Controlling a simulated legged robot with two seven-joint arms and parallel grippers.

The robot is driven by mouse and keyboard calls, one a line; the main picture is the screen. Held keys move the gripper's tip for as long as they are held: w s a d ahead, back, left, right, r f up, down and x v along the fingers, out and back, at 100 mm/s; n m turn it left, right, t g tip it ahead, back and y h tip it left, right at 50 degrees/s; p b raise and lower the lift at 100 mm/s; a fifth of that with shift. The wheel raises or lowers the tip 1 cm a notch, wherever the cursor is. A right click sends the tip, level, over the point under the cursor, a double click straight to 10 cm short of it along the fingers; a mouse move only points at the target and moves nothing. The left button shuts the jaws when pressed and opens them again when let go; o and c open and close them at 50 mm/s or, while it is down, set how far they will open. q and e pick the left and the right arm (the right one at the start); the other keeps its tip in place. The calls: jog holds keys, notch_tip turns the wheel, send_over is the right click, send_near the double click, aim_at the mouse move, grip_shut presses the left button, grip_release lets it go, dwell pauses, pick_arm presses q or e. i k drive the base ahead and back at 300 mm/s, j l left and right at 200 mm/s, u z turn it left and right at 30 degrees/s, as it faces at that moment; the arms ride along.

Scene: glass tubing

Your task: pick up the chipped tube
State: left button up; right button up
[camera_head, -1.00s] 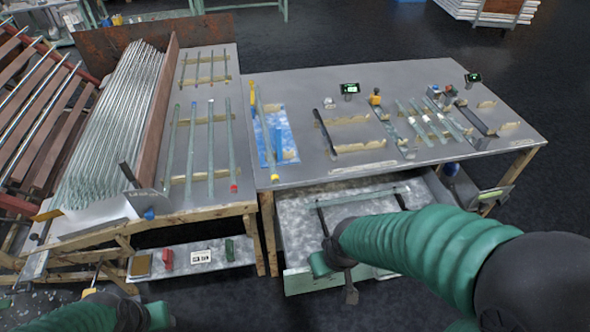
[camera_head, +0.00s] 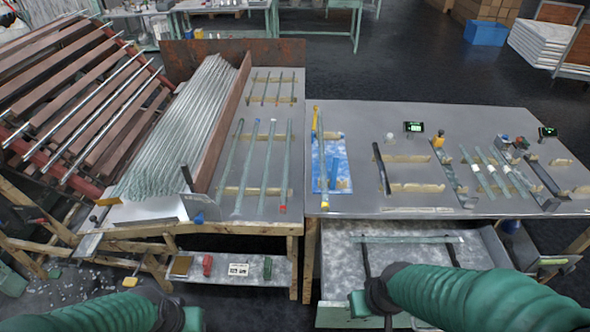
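Several long glass tubes lie across wooden rests on the left table; one is a red-ended tube (camera_head: 286,165) and one is a blue-ended tube (camera_head: 268,165). A yellow-ended tube (camera_head: 318,150) lies on a blue mat. Several shorter tubes (camera_head: 490,172) lie on the right table, and another tube (camera_head: 405,239) lies across dark supports in the lower tray. I cannot tell which tube is chipped. My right gripper (camera_head: 376,297) is by the tray's front. My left gripper (camera_head: 172,308) is low at the bottom left, apart from the tubes. The fingers of both are unclear.
The right table (camera_head: 362,205) carries small dark-screened devices (camera_head: 413,127). A low shelf (camera_head: 222,272) holds small boxes. Broken bits litter the floor at the lower left.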

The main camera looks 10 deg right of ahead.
aim_at(267, 164)
jog(key=i+j+z, duration=0.1)
jog(key=z, duration=0.3)
jog(key=i+j+z, duration=0.2)
jog(key=z, duration=0.2)
jog(key=i+j+z, duration=0.1)
jog(key=z, duration=0.3)
jog(key=i+j, duration=0.15)
jog(key=j, duration=0.2)
jog(key=i+j+z, duration=0.1)
jog(key=j, duration=0.25)
jog(key=i+j+z, duration=0.1)
jog(key=j, duration=0.25)
jog(key=i+j, duration=0.15)
jog(key=j, duration=0.25)
jog(key=i+j+z, duration=0.1)
jog(key=j, duration=0.25)
